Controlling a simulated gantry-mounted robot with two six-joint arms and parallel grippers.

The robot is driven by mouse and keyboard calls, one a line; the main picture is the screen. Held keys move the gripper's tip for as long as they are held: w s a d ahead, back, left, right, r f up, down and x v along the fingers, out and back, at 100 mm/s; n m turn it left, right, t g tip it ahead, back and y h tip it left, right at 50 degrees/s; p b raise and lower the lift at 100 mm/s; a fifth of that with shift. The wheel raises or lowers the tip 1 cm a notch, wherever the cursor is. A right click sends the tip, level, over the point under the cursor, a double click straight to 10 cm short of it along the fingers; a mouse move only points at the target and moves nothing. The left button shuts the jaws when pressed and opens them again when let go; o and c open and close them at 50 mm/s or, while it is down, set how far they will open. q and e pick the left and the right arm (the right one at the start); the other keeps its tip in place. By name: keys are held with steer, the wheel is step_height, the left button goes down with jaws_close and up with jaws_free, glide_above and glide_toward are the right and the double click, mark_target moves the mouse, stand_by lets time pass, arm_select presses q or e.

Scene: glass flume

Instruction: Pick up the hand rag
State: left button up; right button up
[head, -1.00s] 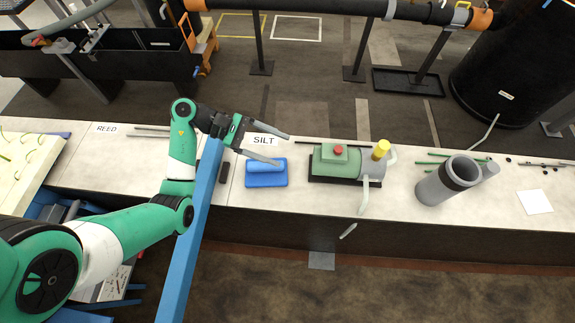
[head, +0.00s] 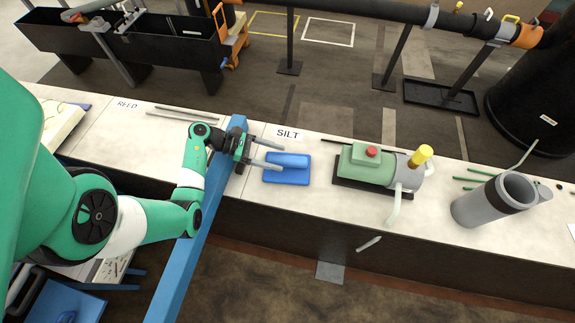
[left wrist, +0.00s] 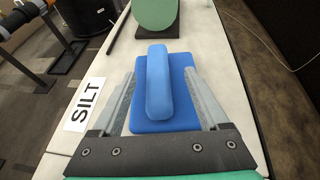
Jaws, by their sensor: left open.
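The hand rag (head: 289,178) appears as a blue flat pad with a rounded blue roll along its top, lying on the pale bench just below the SILT label. It also shows in the left wrist view (left wrist: 158,85), directly ahead of the jaws. My left gripper (head: 281,157) is open at the left side of the rag. In the left wrist view its two grey fingers lie on either side of the roll, with clear gaps. I cannot tell how high the fingertips are above the pad. My right gripper is not in view.
A green and grey pump-like unit (head: 366,165) with a red knob and yellow cap stands right of the rag. The SILT label (head: 288,133) lies behind the rag. A blue beam (head: 192,235) runs beneath my left forearm.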

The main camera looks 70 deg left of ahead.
mark_target(289, 159)
arm_select(q)
steer(key=x, duration=0.5)
steer(key=shift+w, duration=0.45)
jaws_close()
